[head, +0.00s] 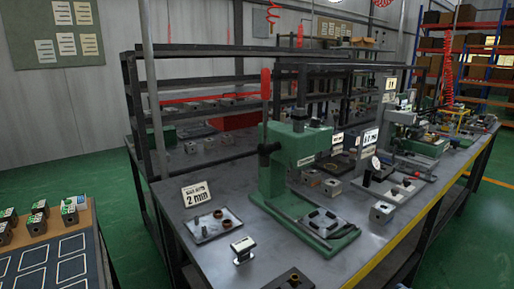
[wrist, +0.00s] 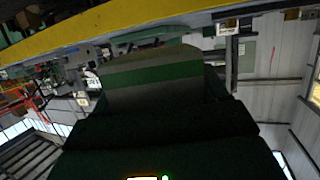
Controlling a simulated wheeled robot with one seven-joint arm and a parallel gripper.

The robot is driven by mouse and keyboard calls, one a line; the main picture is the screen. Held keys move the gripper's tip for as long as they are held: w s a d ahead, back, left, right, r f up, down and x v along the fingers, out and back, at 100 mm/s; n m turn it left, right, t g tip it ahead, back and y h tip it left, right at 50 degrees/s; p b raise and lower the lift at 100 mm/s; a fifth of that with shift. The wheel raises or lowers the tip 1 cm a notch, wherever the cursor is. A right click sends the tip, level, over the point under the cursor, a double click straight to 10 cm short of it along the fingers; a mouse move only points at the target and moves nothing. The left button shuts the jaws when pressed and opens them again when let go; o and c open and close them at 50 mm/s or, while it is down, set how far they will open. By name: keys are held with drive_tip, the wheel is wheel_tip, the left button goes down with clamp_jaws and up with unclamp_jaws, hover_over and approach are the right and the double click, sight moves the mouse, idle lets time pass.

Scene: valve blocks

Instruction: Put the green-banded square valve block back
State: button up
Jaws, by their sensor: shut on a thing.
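In the wrist view a grey block with a green band (wrist: 155,72) fills the upper middle, very close to the camera. My gripper (wrist: 158,108) shows as dark shapes just below it and is shut on this block. The block's lower part is hidden by the gripper, so I cannot tell its full shape. Neither my gripper nor the held block shows in the head view. At the left of the head view, a board (head: 82,217) carries several dark blocks with green-and-white tops (head: 40,208). A dark mat (head: 50,245) with white square outlines lies in front of them.
A grey workbench (head: 190,262) stretches across the head view. It bears a green press (head: 290,160), a small tray with parts (head: 213,230), a "2 mm" sign (head: 197,195) and several metal blocks. Green floor lies between bench and board.

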drive_tip(key=s+a+f+m+h, duration=0.2)
drive_tip(key=s+a+f, duration=0.1)
drive_tip(key=f, duration=0.4)
drive_tip(key=s+a+f+m+h, duration=0.1)
drive_tip(key=s+a+f+h, duration=0.1)
drive_tip(key=f, duration=0.6)
drive_tip(key=shift+s+a+m+t+h, duration=0.4)
drive_tip(key=shift+a, duration=0.35)
